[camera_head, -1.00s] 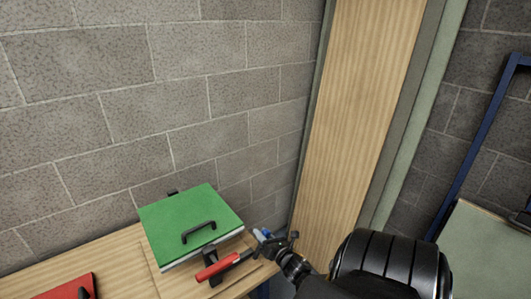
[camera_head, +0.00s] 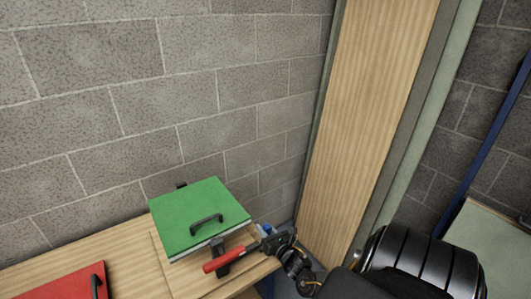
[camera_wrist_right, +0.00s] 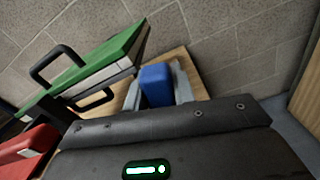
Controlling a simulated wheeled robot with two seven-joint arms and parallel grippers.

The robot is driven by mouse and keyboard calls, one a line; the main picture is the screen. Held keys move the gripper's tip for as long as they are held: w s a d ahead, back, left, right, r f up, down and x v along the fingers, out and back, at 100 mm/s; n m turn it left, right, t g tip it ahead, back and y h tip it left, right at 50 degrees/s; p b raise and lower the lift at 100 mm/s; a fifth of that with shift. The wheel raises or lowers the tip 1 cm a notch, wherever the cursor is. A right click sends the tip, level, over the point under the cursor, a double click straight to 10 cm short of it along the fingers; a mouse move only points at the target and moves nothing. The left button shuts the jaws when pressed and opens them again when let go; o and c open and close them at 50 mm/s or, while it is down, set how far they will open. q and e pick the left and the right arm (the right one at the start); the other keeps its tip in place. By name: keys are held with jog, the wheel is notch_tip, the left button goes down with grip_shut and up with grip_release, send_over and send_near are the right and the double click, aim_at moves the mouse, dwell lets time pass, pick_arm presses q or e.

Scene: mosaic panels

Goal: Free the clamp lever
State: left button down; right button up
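The toggle clamp's red lever (camera_head: 222,261) sticks out at the front of the green panel (camera_head: 200,215) on the wooden bench, with a dark clamp body under it. My right gripper (camera_head: 268,233) is at the right end of the clamp, over the bench's right end. A small blue block (camera_head: 265,228) shows at its tip. In the right wrist view the blue block (camera_wrist_right: 157,85) fills the gap between two light grey fingers, which appear to touch its sides. Its lower part is hidden behind my gripper's dark body. My left gripper is not in view.
The green panel carries a black handle (camera_head: 207,223) close to the clamp. A red panel (camera_head: 65,283) with a black handle lies at the bench's left. A block wall (camera_head: 120,100) stands behind, and a tall wooden board (camera_head: 372,110) stands right of the bench.

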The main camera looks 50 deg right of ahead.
jog(key=o, duration=0.4)
jog(key=shift+a, duration=0.1)
jog(key=shift+o, duration=0.2)
jog(key=b+v, duration=0.1)
jog(key=v, duration=0.9)
jog(key=shift+s+b, duration=0.3)
jog(key=shift+s, duration=0.05)
jog(key=shift+a, duration=0.1)
